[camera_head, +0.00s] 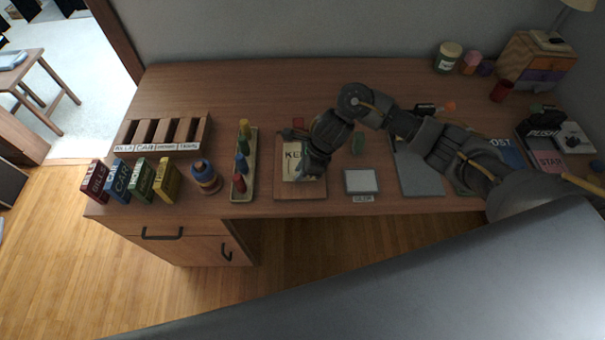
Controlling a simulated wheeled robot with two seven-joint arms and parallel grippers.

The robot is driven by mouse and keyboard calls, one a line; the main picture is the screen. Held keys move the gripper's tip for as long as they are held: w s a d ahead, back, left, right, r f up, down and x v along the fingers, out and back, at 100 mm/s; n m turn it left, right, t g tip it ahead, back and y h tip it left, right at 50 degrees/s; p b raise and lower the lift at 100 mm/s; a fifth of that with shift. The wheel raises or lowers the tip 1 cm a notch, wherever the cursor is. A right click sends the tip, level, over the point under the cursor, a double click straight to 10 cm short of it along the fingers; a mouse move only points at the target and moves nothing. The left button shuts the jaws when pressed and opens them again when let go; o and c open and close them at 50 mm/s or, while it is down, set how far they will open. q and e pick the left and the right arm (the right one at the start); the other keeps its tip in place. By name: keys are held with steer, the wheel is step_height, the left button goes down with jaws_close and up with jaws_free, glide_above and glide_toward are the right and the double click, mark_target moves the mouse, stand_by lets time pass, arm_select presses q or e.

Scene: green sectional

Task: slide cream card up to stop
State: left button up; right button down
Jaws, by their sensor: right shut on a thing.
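The cream card (291,161) lies on a brown wooden board (299,194) near the middle of the desk. Dark letters beginning "KE" show on it, and the rest is covered by my gripper. My right gripper (312,170) points down at the card's right side and is shut on it. The fingertips are small and partly hidden by the gripper body. My left gripper is not in view.
A tray of coloured pegs (250,190) stands left of the board. A small grey pad (361,181) and a larger grey panel (420,178) lie to the right. Several coloured boxes, with a green one (140,178) among them, stand at the left. The back middle of the desk is clear.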

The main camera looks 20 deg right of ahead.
steer(key=shift+w+d+f+b, duration=0.1)
steer(key=shift+w+d+b, duration=0.15)
steer(key=shift+w+b, duration=0.6)
steer(key=shift+w, duration=0.1)
steer(key=shift+w+d+b, duration=0.2)
steer(key=shift+w+b, duration=0.55)
steer(key=shift+b, duration=0.05)
steer(key=shift+w, duration=0.2)
steer(key=c, duration=1.3)
jaws_free()
